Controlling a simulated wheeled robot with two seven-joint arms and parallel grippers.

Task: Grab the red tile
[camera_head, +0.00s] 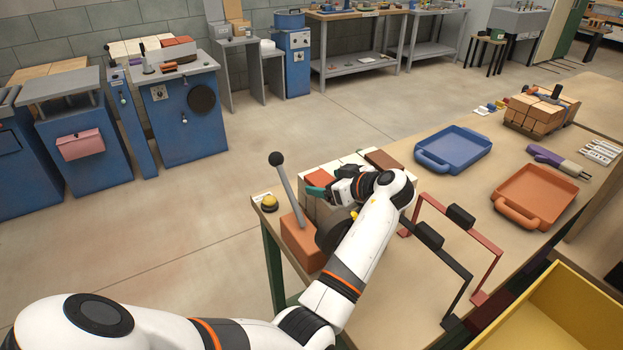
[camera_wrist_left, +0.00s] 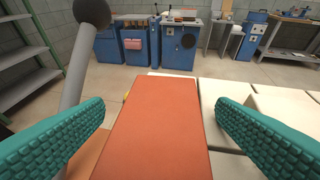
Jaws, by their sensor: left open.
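The red tile (camera_head: 318,175) lies on the left end of a block with several white tiles on the table. In the left wrist view the red tile (camera_wrist_left: 158,130) fills the middle, lengthwise, between my two teal fingers. My left gripper (camera_head: 322,188) is open, with one finger on each side of the tile and visible gaps to it. I cannot tell how far the fingertips are above the tile. In the head view the hand hides part of the tile and block. My right gripper is not in view.
A lever (camera_head: 287,192) on an orange-brown base stands just left of the tile. White tiles (camera_wrist_left: 235,105) sit right of it, and a brown tile (camera_head: 381,160) farther right. Black and red frames (camera_head: 430,235) stand to the right. A blue tray (camera_head: 453,149) and an orange tray (camera_head: 536,192) lie beyond.

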